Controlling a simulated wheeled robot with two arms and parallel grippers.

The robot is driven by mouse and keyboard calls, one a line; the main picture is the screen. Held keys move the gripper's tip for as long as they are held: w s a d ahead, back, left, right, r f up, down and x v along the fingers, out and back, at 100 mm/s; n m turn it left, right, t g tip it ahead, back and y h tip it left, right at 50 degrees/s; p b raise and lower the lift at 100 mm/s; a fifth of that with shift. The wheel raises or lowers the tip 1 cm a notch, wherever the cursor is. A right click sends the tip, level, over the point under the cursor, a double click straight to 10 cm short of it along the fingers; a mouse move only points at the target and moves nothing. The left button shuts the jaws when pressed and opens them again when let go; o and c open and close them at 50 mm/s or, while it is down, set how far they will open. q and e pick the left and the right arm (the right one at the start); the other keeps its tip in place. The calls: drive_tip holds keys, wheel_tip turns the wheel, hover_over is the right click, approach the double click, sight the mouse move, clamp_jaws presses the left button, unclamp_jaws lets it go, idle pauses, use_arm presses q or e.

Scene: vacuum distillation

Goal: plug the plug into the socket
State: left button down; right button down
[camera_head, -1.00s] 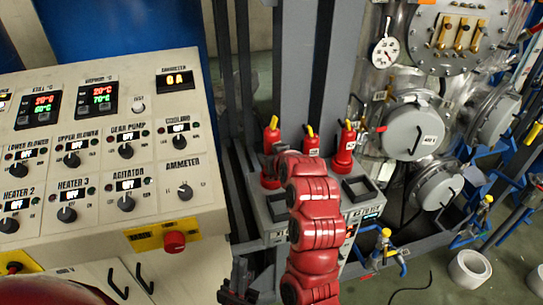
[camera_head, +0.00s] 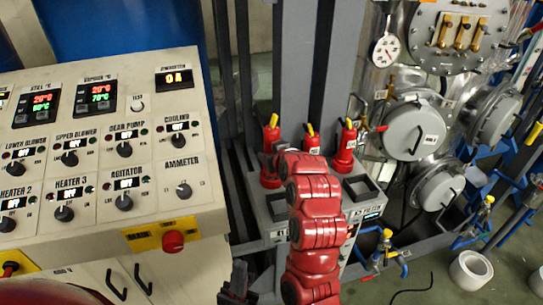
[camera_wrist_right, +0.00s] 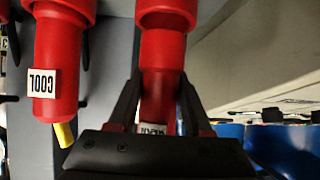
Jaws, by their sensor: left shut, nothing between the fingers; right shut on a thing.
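Red plugs with yellow ends stand in a row on a grey box: the left one (camera_head: 271,134), the middle one (camera_head: 312,140) and the right one (camera_head: 345,148). My right gripper (camera_head: 268,161) is at the left plug, mostly hidden by my red arm. In the right wrist view, my right gripper (camera_wrist_right: 158,105) is shut on a red plug (camera_wrist_right: 166,52), whose label is mostly hidden. Another red plug labelled COOL (camera_wrist_right: 62,70) is beside it. Dark square sockets (camera_head: 361,188) show on the box top. My left gripper (camera_head: 237,288) is shut and empty at the bottom edge.
A control panel (camera_head: 100,190) with knobs and a red button (camera_head: 173,241) fills the left. Grey posts (camera_head: 330,60) stand behind the plugs. A metal vessel (camera_head: 415,130) and blue-handled valves (camera_head: 385,250) are at right.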

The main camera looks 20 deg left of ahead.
idle(0.7)
drive_tip(key=shift+b, duration=0.4)
drive_tip(key=shift+f, duration=0.2)
drive_tip(key=shift+f+b, duration=0.3)
drive_tip(key=shift+f, duration=0.05)
drive_tip(key=shift+f+b, duration=0.95)
drive_tip(key=shift+f, duration=0.6)
drive_tip(key=shift+c, duration=1.2)
unclamp_jaws()
drive_tip(key=shift+r, duration=0.1)
